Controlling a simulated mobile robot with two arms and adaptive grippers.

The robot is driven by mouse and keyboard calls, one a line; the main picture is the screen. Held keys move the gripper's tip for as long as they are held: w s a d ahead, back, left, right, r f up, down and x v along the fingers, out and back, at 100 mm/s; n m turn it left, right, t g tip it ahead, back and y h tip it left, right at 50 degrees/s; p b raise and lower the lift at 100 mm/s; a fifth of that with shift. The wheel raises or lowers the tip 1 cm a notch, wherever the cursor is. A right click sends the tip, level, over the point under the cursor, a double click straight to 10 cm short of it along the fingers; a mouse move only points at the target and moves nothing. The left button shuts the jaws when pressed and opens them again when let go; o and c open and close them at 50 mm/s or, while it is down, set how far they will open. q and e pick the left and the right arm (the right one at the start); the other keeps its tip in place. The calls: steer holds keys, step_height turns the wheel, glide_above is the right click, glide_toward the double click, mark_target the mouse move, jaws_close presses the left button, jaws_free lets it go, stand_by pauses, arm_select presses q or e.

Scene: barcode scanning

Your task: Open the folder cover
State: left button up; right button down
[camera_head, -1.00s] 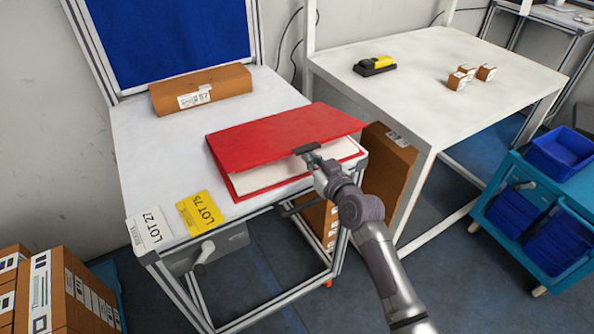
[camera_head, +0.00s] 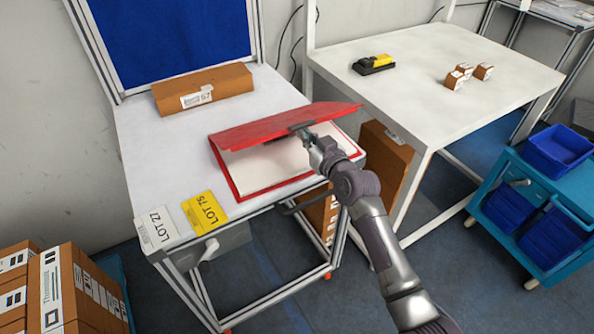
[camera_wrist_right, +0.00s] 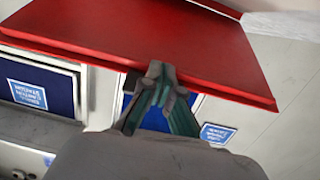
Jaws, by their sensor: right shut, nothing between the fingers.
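The red folder (camera_head: 235,181) lies on the white workbench in the head view. Its cover (camera_head: 262,130) is tilted up, hinged at the far side, and white pages (camera_head: 265,165) show beneath it. My right gripper (camera_head: 300,128) is at the free edge of the cover, with its fingertips at or under that edge. The right gripper is shut with nothing between its fingers. In the right wrist view the cover (camera_wrist_right: 165,35) fills the upper part, and the gripper tips (camera_wrist_right: 160,70) overlap its edge. My left gripper is not in view.
A brown box (camera_head: 203,90) lies at the back of the bench. Yellow (camera_head: 204,211) and white (camera_head: 156,229) lot cards lie at the front left. A second white table (camera_head: 420,60) at right holds a yellow-black scanner (camera_head: 374,64) and small boxes (camera_head: 458,76).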

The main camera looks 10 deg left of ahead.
steer(key=shift+w+a+r+p, duration=0.2)
steer(key=shift+w+r+p, duration=0.1)
steer(key=shift+r, duration=0.25)
steer(key=shift+w+a+r+p, duration=0.2)
steer(key=shift+r+p, duration=0.1)
steer(key=shift+r, duration=0.25)
steer(key=shift+w+a+r+p, duration=0.2)
steer(key=shift+w+r+p, duration=0.1)
steer(key=shift+r, duration=0.25)
steer(key=shift+w+a+r+p, duration=0.2)
steer(key=shift+w+r, duration=0.15)
steer(key=shift+r, duration=0.25)
steer(key=shift+w+a+r+p, duration=0.2)
steer(key=shift+w+r, duration=0.1)
steer(key=shift+r, duration=0.35)
steer(key=w+a+r, duration=0.2)
steer(key=w+r, duration=0.2)
steer(key=shift+a+r, duration=0.25)
steer(key=shift+a, duration=0.1)
steer(key=shift+b, duration=0.3)
